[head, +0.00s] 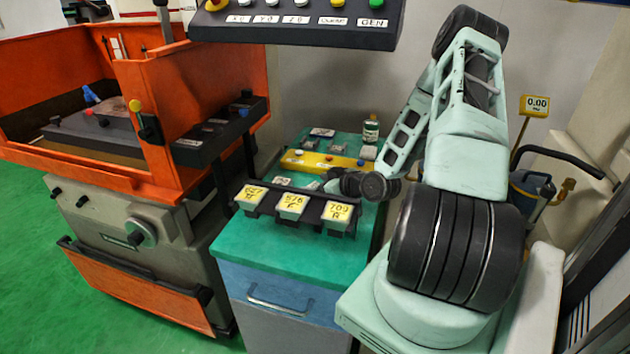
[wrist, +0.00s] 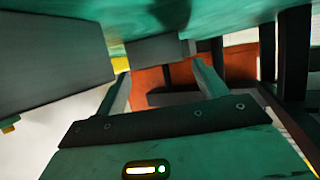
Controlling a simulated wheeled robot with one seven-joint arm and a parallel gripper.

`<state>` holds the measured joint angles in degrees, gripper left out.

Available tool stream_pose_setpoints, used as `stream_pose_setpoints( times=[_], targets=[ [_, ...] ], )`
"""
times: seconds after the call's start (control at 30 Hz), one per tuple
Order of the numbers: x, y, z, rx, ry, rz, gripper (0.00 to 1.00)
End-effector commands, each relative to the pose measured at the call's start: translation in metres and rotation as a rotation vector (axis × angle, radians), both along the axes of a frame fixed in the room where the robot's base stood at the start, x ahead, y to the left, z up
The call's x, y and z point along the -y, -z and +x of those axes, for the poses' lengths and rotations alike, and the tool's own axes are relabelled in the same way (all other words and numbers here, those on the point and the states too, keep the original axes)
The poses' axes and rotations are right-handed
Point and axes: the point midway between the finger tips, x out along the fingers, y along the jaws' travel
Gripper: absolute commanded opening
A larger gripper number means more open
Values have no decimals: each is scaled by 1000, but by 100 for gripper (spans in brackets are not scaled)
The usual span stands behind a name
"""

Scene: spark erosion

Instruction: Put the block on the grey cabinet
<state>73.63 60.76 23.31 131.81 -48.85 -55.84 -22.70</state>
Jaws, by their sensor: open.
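A cabinet with a green top (head: 285,255), a blue drawer and a grey lower front stands in the middle of the head view. Several small grey and white blocks lie on its top, among them a light one (head: 367,152) near the back; I cannot tell which is the task's block. My gripper is low over the cabinet top, behind the row of labelled holders; its fingers are mostly hidden in the head view. In the wrist view my gripper (wrist: 162,78) is open, its two fingers apart. A dark grey block-like piece (wrist: 155,47) shows just beyond the fingertips, not clearly gripped.
Three yellow-labelled pieces (head: 291,204) sit in a dark rack along the cabinet top. A yellow bar (head: 305,163) and a small bottle (head: 370,130) are behind. An orange-tanked machine (head: 205,85) stands left, a button panel (head: 300,22) hangs above. Green floor is clear at left.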

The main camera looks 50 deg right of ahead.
Motion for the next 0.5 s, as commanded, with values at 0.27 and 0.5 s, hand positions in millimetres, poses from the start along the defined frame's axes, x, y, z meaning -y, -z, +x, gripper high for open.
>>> stream_pose_setpoints(
  times=[0.27,0.5],
  targets=[
    [2,-21,-44,8,4,-4,72],
    [1,-29,-57,9,2,-2,72]
  ],
)
